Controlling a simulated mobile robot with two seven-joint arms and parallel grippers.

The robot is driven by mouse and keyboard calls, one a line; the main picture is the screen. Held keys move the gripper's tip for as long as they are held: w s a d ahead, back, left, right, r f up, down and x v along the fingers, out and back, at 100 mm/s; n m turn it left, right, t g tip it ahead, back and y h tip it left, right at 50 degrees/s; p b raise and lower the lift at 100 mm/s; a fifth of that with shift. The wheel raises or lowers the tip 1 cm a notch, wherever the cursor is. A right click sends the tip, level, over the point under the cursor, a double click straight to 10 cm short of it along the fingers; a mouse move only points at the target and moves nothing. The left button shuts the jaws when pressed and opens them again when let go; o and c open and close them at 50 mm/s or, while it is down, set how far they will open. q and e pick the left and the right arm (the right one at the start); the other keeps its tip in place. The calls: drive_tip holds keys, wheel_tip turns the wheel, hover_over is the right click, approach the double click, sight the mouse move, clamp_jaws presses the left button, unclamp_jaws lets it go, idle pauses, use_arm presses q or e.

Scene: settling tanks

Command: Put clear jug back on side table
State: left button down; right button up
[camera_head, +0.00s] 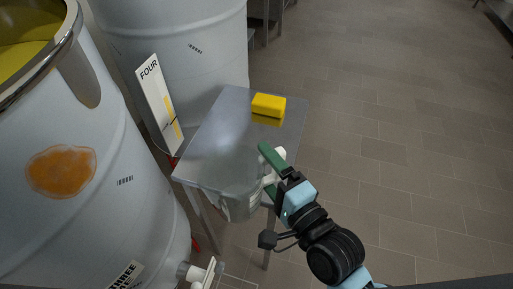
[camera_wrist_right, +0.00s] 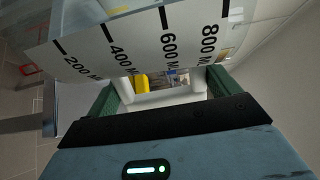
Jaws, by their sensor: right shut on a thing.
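The clear jug (camera_head: 238,203) is at the near edge of the grey metal side table (camera_head: 212,140), overlapping its front corner in the head view. I cannot tell whether it touches the table. My right gripper (camera_head: 271,172) reaches in from the lower right, its green fingers on either side of the jug's pale handle. In the right wrist view the jug (camera_wrist_right: 140,45) fills the top, with its black volume marks turned sideways. There the green fingers of the right gripper (camera_wrist_right: 160,97) are shut on the handle. My left gripper is not in view.
A yellow block (camera_head: 268,104) sits near the table's far end; the tabletop middle is clear. Large white tanks (camera_head: 180,60) stand left of the table, one with an orange stain and a tap (camera_head: 203,273). A gauge board marked FOUR (camera_head: 158,100) stands beside the table. Open tiled floor lies right.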

drive_tip(key=shift+w+d+f+b, duration=0.15)
drive_tip(key=shift+w+d+f, duration=0.45)
drive_tip(key=shift+w, duration=1.95)
drive_tip(key=shift+w+d+f+b, duration=0.1)
drive_tip(key=shift+w+f, duration=0.95)
drive_tip(key=shift+w, duration=1.45)
drive_tip(key=shift+w+d+f+b, duration=0.15)
drive_tip(key=shift+w+d+f, duration=0.45)
drive_tip(key=shift+w, duration=1.95)
drive_tip(key=shift+a+f, duration=0.25)
drive_tip(key=shift+f, duration=0.15)
drive_tip(key=o, duration=1)
drive_tip(key=shift+c, duration=0.2)
